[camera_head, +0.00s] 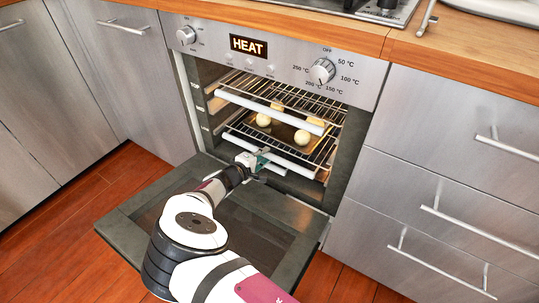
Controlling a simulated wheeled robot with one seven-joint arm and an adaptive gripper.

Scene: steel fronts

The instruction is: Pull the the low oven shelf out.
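The oven (345,140) is open, with its door (115,225) folded down. Inside, the low oven shelf is a wire rack with a white front bar (299,168). A higher wire shelf with its own white front bar (270,111) sits above it. My gripper (262,158) is at the low shelf's front bar, left of its middle, overlapping it in the picture. Its fingers are small and partly hidden, so I cannot tell whether they are closed on the bar. Both shelves appear inside the oven cavity.
Several pale round buns (302,137) show on a tan tray (284,132) behind the higher shelf's bar. The control panel (280,58) reads HEAT. Drawers with bar handles (480,228) stand at right, cabinets (60,90) at left. Wooden floor (60,235) lies clear at left.

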